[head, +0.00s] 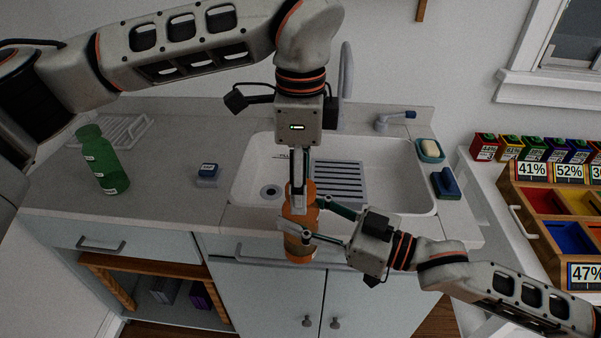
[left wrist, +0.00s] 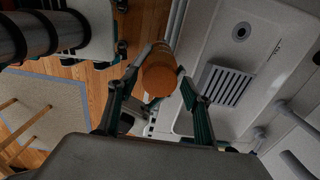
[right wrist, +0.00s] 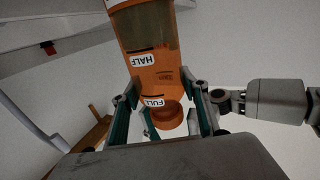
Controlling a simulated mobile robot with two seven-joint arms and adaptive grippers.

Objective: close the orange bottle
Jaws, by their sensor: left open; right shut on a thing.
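The orange bottle (head: 299,246) is held roughly upright in front of the sink counter. My right gripper (head: 303,222) is shut on its side. In the right wrist view the bottle (right wrist: 151,45) shows HALF and FULL labels, with a round orange end (right wrist: 168,116) past the fingers. My left gripper (head: 299,198) is open and points down over the bottle's top, partly hiding it. In the left wrist view a plain orange round top (left wrist: 160,78) sits between the open fingers. I cannot tell whether this is a separate cap or how it is seated.
The white sink (head: 400,201) lies behind the bottle, with a grey drain rack. A green bottle (head: 102,160) stands on the left counter. Colored bins (head: 535,215) stand at right.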

